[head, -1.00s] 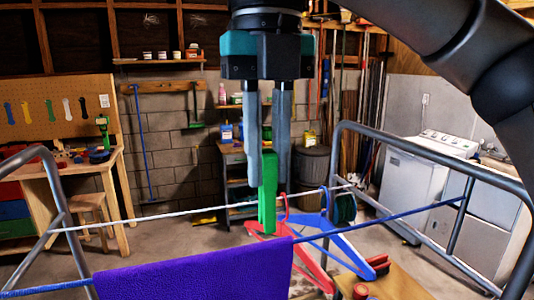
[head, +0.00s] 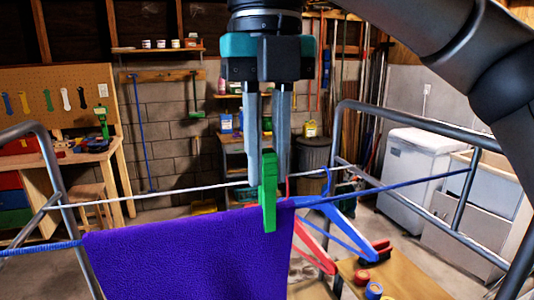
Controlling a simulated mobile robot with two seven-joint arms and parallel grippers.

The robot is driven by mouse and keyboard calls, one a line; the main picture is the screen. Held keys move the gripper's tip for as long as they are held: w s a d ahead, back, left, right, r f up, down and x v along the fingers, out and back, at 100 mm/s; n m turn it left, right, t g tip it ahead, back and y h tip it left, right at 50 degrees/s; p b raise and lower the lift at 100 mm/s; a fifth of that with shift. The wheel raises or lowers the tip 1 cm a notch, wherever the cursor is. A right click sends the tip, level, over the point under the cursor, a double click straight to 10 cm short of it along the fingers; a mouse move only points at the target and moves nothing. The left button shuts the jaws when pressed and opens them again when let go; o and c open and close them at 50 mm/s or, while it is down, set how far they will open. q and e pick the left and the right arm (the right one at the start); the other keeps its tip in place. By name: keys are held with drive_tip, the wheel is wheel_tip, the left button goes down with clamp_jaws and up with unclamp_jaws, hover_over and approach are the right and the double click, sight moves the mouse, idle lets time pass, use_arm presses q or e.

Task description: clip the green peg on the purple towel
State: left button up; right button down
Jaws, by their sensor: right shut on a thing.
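The purple towel (head: 190,260) hangs over the blue line of the drying rack. The green peg (head: 269,205) is upright near the right end of the towel's top edge. Its lower part overlaps the towel in the picture, and its upper part is between my fingers. I cannot tell whether its jaws straddle the cloth or are in front of it. My right gripper (head: 268,175) points down from above, shut on the green peg. My left gripper is not in view.
The blue line (head: 400,188) and a white line (head: 160,191) run between the grey rack frames (head: 455,135). Red and blue hangers (head: 340,235) hang just right of the towel. A small wooden table (head: 400,278) with coloured rolls stands beyond, at lower right.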

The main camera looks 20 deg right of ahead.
drive_tip(key=shift+f+b, duration=0.8)
drive_tip(key=shift+f, duration=0.45)
drive_tip(key=c, duration=0.8)
unclamp_jaws()
drive_tip(key=shift+r, duration=0.1)
drive_tip(key=shift+o, duration=0.2)
